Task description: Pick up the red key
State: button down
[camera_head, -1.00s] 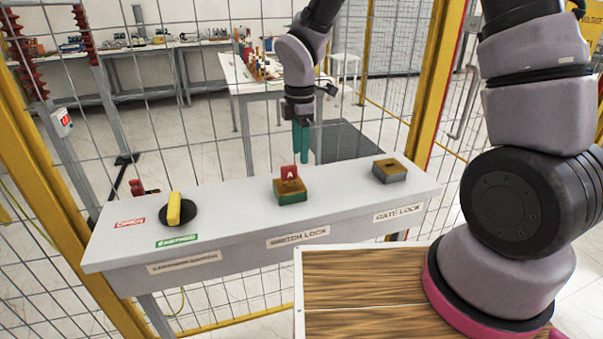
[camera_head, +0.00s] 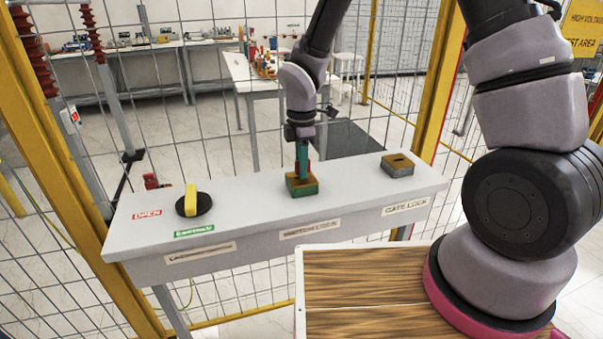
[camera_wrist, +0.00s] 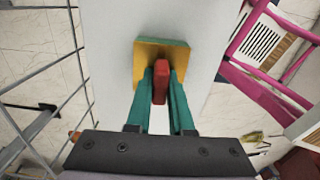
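The red key (camera_wrist: 160,80) stands upright in the green lock box with a brass-coloured top (camera_head: 301,184), above the switch lock label. In the head view the key (camera_head: 308,167) is mostly hidden behind my teal fingers. My gripper (camera_head: 302,170) points down at the box. In the wrist view my gripper (camera_wrist: 160,78) has one finger on each side of the key, very close to it. I cannot tell whether the fingers press on it.
The grey panel (camera_head: 250,197) also carries a yellow handle on a black disc (camera_head: 192,202) at left and a grey gate lock box (camera_head: 397,165) at right. A wire fence (camera_head: 215,110) stands behind. Yellow posts flank the panel.

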jog(key=shift+r, duration=0.1)
jog(key=shift+w+r, duration=0.1)
jog(key=shift+r, duration=0.3)
notch_tip(320, 180, up, 13)
jog(key=shift+r, duration=0.2)
dwell(0.3)
